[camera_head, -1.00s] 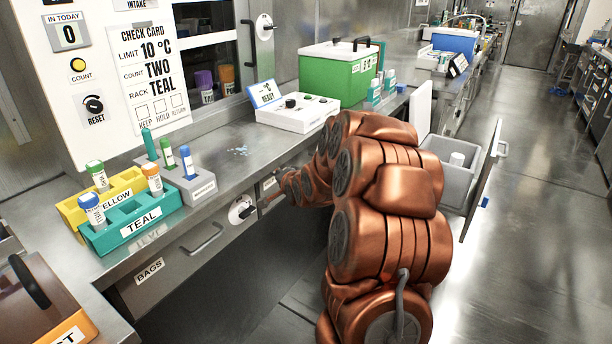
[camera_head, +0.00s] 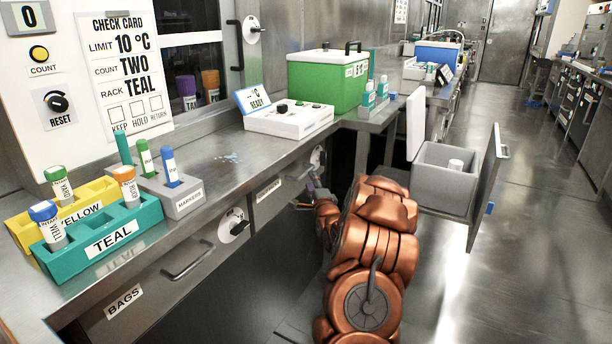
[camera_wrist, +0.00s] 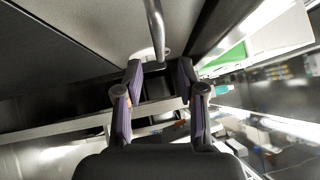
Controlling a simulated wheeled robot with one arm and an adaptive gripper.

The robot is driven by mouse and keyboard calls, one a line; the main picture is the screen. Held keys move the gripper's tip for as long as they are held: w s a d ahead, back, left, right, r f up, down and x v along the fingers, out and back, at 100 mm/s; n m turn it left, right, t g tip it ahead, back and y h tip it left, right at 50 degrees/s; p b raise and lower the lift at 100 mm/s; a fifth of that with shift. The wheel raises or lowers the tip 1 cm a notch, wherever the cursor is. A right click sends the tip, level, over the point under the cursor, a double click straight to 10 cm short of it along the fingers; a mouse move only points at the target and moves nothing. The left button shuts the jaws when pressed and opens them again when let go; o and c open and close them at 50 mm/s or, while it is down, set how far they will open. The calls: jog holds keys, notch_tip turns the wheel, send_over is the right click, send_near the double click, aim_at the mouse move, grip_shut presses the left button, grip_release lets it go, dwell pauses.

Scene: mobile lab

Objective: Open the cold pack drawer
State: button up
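A grey drawer front (camera_head: 283,203) with a small white label (camera_head: 268,190) sits under the bench, right of the BAGS drawer. The label is too small to read surely, so I cannot confirm it is the cold pack drawer. My gripper (camera_head: 309,190) is just right of this front, low under the bench edge. In the wrist view, my gripper (camera_wrist: 160,80) has its two fingers spread, with nothing between the tips. A metal bar handle (camera_wrist: 156,22) on a pale panel (camera_wrist: 105,25) lies just beyond the fingertips. I cannot tell whether they touch.
The BAGS drawer (camera_head: 150,300) is shut. Round latches (camera_head: 233,225) sit on the bench front. A TEAL rack (camera_head: 95,250), a control box (camera_head: 290,120) and a green cooler (camera_head: 325,85) stand on top.

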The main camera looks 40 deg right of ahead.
aim_at(306, 173)
jog(key=shift+b+x, duration=0.6)
jog(key=shift+x, duration=2.45)
jog(key=shift+w+a+f, duration=0.1)
jog(key=shift+a, duration=0.05)
grip_shut()
